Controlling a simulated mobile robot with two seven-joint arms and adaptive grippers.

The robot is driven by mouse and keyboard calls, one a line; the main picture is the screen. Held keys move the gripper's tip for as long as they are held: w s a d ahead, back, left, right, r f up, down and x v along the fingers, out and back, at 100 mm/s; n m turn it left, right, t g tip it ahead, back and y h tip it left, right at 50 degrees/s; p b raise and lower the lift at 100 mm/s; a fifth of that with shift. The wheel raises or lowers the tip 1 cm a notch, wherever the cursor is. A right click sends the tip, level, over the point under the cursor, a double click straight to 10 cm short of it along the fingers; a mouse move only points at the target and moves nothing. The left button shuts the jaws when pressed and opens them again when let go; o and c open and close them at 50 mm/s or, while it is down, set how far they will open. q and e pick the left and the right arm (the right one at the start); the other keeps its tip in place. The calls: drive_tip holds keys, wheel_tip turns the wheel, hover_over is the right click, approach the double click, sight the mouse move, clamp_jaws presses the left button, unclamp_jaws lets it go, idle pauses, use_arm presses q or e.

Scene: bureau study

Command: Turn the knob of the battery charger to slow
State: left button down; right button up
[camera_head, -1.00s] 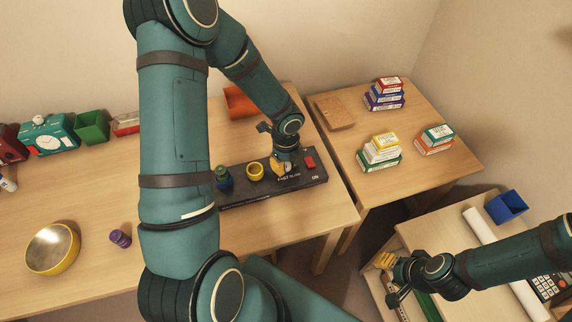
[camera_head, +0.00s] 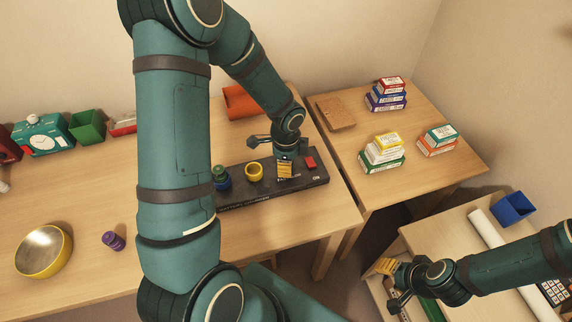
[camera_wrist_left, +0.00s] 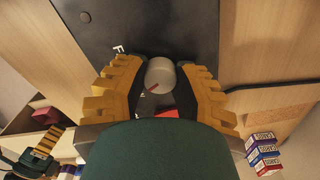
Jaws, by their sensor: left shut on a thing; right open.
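The battery charger (camera_head: 312,181) is a long black box on the left desk, with a red switch, a yellow cup and a dark blue-green cylinder along its top. My left gripper (camera_head: 285,168) reaches down onto it from above. In the left wrist view its yellow fingers are closed on both sides of a round pale grey knob (camera_wrist_left: 160,72). A short red mark shows on the knob, toward the lower left. A white letter F is beside the left finger; other dial labels are hidden. My right gripper (camera_head: 386,279) is open and empty near the lower right table.
A yellow bowl (camera_head: 44,252) and a purple cylinder (camera_head: 113,241) stand on the left desk, with an orange bin (camera_head: 239,103) behind. Stacks of card boxes (camera_head: 381,153) are on the right desk. A blue bin (camera_head: 512,208) stands on the lower right table.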

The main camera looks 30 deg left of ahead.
idle(0.3)
use_arm(q)
drive_tip(key=c, duration=0.6)
unclamp_jaws()
drive_tip(key=shift+c, duration=0.2)
wheel_tip(320, 180, up, 12)
idle(0.5)
